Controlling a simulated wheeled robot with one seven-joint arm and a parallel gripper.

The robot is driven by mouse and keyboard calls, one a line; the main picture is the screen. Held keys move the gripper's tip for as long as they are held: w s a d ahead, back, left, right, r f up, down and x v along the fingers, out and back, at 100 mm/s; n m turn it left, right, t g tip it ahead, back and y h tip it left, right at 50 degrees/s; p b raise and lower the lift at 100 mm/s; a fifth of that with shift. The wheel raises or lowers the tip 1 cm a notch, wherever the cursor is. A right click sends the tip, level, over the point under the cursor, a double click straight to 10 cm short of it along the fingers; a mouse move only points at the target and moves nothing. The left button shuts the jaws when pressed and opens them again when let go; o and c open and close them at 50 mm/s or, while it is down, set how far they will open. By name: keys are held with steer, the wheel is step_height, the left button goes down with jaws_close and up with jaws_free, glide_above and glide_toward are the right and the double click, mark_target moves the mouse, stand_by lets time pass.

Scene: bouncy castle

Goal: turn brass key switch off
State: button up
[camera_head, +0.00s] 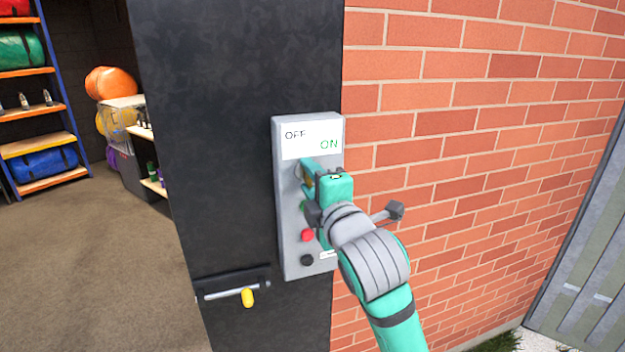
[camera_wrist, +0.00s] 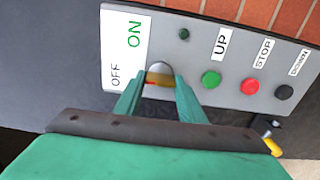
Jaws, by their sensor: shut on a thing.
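The grey control box (camera_head: 290,262) is fixed to the dark post, with a white label (camera_head: 310,138) reading OFF on the left and ON, in green, on the right. The label also shows in the wrist view (camera_wrist: 122,60). The brass key switch (camera_wrist: 158,80) sits beside this label, in a round grey surround, with a small red mark on it. My gripper (camera_wrist: 158,93) is shut on the key, one green finger on each side. In the head view my gripper (camera_head: 309,175) hides most of the key. Which label the key points to is unclear.
Below the key on the box are a green UP button (camera_wrist: 211,79), a red STOP button (camera_wrist: 250,87) and a black button (camera_wrist: 284,92). A bar with a yellow end (camera_head: 247,297) sits lower on the post. A brick wall (camera_head: 480,120) stands at the right.

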steer(key=o, duration=1)
steer(key=shift+a, duration=0.1)
steer(key=shift+o, duration=0.2)
steer(key=shift+s, duration=0.1)
steer(key=shift+s+d, duration=0.25)
steer(key=shift+s, duration=0.05)
steer(key=v, duration=1)
steer(key=shift+w+a, duration=0.1)
steer(key=shift+w, duration=0.1)
